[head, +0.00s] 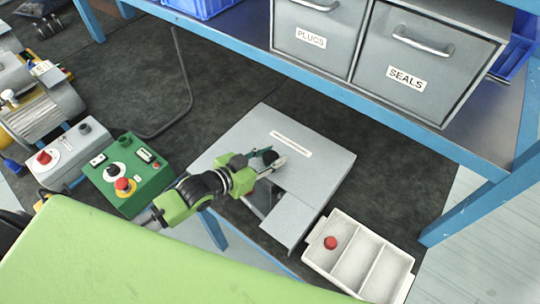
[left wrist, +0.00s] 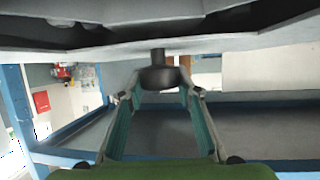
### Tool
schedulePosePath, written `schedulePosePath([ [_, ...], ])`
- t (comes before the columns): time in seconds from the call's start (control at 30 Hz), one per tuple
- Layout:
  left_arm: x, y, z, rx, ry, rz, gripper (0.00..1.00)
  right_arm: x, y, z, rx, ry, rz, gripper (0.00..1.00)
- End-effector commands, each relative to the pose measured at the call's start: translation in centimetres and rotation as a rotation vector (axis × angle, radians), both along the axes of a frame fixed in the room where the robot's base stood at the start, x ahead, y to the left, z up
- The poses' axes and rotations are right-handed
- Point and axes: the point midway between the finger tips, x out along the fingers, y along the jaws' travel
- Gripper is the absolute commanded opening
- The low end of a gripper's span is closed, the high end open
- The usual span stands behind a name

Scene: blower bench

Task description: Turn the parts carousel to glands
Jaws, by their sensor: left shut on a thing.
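The parts carousel appears to be the flat grey housing (head: 315,165) on the dark bench mat, with a white label strip whose print is too small to read. A black knob (head: 270,156) stands at its cut-out front corner. My left gripper (head: 268,163) is shut on this knob. In the left wrist view the round black knob (left wrist: 158,78) on its short stem sits between the fingertips of my left gripper (left wrist: 160,92). The carousel's inside is mostly hidden by the housing and my gripper. No glands marking is readable. My right gripper is not in view.
A white divided tray (head: 310,254) with a red part (head: 330,243) stands right of the housing. A green control box (head: 143,192) and a grey button box (head: 62,172) are at left. Grey drawers marked PLUGS (head: 311,60) and SEALS (head: 405,98) stand on the blue-framed shelf behind.

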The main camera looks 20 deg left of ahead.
Motion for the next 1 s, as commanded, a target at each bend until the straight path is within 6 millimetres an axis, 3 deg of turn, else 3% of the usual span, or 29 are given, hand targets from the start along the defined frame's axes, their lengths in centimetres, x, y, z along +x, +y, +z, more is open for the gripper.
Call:
schedulePosePath([
  [0.3, 0.05, -0.06, 0.11, -0.003, -0.005, -0.117, 0.00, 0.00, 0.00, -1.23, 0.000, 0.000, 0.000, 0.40],
  [0.73, -0.04, 0.08, 0.13, -0.006, 0.001, -0.127, 0.00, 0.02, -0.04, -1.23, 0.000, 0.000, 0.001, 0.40],
  [0.77, -0.03, 0.08, 0.13, -0.006, 0.001, -0.127, 0.39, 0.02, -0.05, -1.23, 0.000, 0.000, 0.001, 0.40],
  [0.8, -0.03, 0.10, 0.12, -0.005, 0.002, -0.126, 0.49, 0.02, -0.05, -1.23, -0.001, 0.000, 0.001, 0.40],
  [1.0, -0.03, 0.16, 0.05, -0.004, 0.002, -0.126, 0.49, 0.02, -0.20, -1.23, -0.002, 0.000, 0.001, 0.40],
])
